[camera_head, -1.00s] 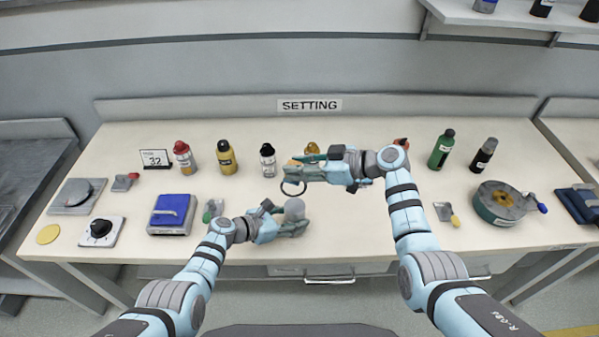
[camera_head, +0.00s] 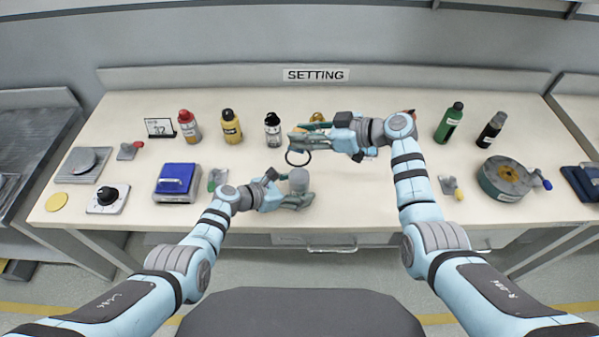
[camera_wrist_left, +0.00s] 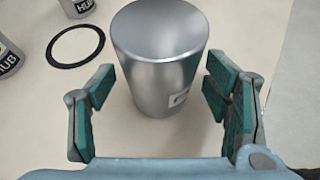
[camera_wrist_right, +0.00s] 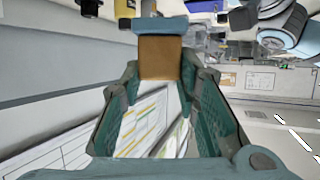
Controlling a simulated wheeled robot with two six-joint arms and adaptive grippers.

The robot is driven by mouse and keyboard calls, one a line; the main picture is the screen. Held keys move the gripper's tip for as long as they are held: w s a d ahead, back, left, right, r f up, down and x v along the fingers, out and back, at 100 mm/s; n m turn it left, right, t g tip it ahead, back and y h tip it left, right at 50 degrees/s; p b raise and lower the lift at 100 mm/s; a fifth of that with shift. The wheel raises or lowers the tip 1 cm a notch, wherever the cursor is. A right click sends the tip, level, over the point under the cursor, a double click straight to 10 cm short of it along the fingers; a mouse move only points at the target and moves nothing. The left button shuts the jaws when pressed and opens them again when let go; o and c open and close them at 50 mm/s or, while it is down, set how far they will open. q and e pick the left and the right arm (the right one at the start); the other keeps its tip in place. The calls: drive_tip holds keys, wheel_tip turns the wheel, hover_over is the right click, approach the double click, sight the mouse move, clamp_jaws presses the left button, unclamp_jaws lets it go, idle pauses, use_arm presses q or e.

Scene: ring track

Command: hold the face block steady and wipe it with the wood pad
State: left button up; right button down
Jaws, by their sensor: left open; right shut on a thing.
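The face block appears to be the grey metal cylinder (camera_head: 299,179), upright on the bench near its front edge; it also fills the middle of the left wrist view (camera_wrist_left: 160,55). My left gripper (camera_head: 293,196) is open around it, with a finger on each side (camera_wrist_left: 160,105) and a visible gap at the left finger. My right gripper (camera_head: 300,140) is above and behind the cylinder, shut on the wood pad, a brown block that shows between its fingertips in the right wrist view (camera_wrist_right: 160,58). In the head view the pad is hard to make out.
A black ring (camera_wrist_left: 75,45) lies flat on the bench beside the cylinder. Behind stand a red-capped bottle (camera_head: 189,126), a yellow bottle (camera_head: 230,126) and a black-and-white bottle (camera_head: 273,130). A blue-topped box (camera_head: 177,180) is left, a round grey-green drum (camera_head: 505,180) right.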

use_arm(q)
drive_tip(key=v, duration=1.2)
drive_tip(key=shift+s, duration=0.1)
